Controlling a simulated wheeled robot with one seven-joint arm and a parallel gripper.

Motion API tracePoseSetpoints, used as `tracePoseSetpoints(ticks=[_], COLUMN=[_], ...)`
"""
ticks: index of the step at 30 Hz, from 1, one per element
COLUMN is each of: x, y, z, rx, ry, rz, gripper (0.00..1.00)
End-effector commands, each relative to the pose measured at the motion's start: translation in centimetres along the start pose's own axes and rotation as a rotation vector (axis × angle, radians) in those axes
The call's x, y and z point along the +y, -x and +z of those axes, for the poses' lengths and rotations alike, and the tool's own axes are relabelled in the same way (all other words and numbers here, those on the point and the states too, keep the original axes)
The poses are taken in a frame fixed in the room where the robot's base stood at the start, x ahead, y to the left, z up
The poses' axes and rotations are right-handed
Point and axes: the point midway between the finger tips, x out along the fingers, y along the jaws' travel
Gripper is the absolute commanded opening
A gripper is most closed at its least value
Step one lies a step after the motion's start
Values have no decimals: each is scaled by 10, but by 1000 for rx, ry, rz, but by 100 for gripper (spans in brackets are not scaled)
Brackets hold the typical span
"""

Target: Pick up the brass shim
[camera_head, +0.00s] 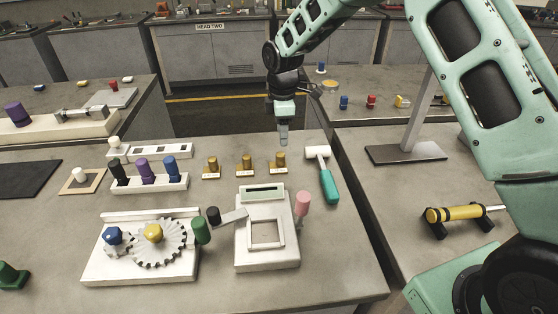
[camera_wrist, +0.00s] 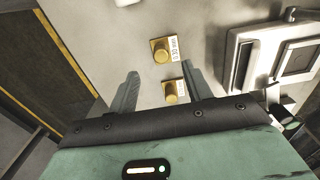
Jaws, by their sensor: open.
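Three brass-coloured round pieces stand in a row on small labelled white bases: a left one (camera_head: 211,165), a middle one (camera_head: 246,164) and a right one (camera_head: 280,161). Which is meant by the brass shim I cannot tell. My gripper (camera_head: 283,139) points down above and just behind the right piece. In the wrist view my gripper (camera_wrist: 160,69) is open, with nothing held. There, one brass piece (camera_wrist: 162,50) with a label lies past the fingertips, and another brass piece (camera_wrist: 175,91) shows between the fingers, close to the right finger.
A mallet (camera_head: 327,180) with a teal handle lies right of the row. In front stands a white fixture (camera_head: 267,262) with a square opening. A rack of coloured pegs (camera_head: 149,185) stands at left, and a gear board (camera_head: 140,272) at front left. The bench edge lies behind my gripper.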

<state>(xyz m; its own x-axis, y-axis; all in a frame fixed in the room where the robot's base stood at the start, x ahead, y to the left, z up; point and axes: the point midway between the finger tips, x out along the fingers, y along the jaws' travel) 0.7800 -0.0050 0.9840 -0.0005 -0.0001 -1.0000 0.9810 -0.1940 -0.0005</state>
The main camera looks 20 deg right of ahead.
Motion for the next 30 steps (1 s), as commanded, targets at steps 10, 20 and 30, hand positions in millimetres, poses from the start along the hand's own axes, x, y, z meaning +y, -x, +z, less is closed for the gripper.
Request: tracePoseSetpoints(ticks=[10,20,30], x=[0,-1,0], y=[-38,-80,-90], z=[0,-5,-5], rx=[0,-1,0], ry=[-1,-1,-1], rz=[0,-2,0], gripper=[50,50,50])
